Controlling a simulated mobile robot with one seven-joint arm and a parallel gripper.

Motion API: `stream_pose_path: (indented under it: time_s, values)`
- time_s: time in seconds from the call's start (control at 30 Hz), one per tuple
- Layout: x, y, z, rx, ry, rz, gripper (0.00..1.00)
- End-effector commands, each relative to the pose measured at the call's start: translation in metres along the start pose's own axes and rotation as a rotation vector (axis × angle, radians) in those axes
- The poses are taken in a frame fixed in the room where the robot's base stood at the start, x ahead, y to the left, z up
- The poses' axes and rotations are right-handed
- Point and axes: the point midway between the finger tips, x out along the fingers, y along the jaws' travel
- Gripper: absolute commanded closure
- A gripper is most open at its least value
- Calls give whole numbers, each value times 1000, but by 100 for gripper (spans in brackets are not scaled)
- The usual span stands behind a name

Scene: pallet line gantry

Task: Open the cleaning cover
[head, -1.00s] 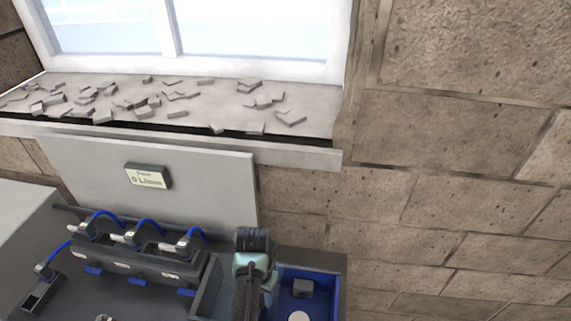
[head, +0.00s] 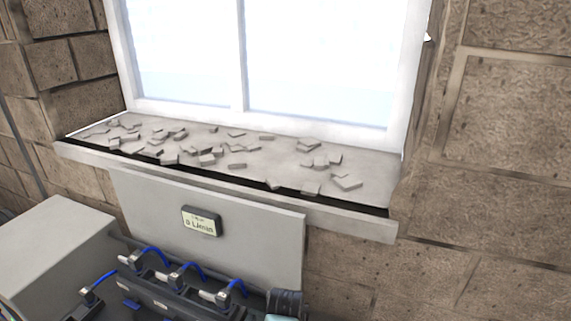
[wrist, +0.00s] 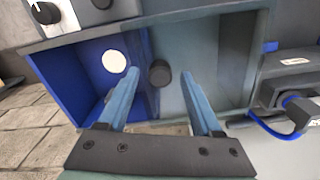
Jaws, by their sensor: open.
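In the wrist view a flat grey-green panel (wrist: 205,50) covers the right part of a blue-lined box and looks to be the cleaning cover. A round dark knob (wrist: 160,73) stands at its left edge. My gripper (wrist: 162,70) is open, with its two blue fingers pointing towards the box and the knob showing between their tips. I cannot tell how far the tips are from the knob, and no contact shows. The left part of the box shows its bare blue inside (wrist: 80,75) with a white disc (wrist: 115,61). The head view does not show the cover.
In the head view a manifold with blue cables (head: 175,285) stands below a grey panel with a small display (head: 201,221). A window sill (head: 225,190) with loose chips juts out above. Dark fittings (wrist: 290,90) flank the box at right in the wrist view.

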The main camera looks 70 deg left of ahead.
Motion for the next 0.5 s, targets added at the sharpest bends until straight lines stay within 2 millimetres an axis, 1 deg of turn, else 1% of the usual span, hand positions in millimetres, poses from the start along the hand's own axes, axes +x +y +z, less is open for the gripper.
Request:
stream_pose_path:
  time_s: [0.17,0.27,0.37,0.5]
  values:
    - [-6,0,0,0,1,-1,34]
    - [-17,0,-1,0,3,-2,34]
    - [-36,-1,-1,0,5,-3,34]
    - [-68,-1,-2,0,6,-3,34]
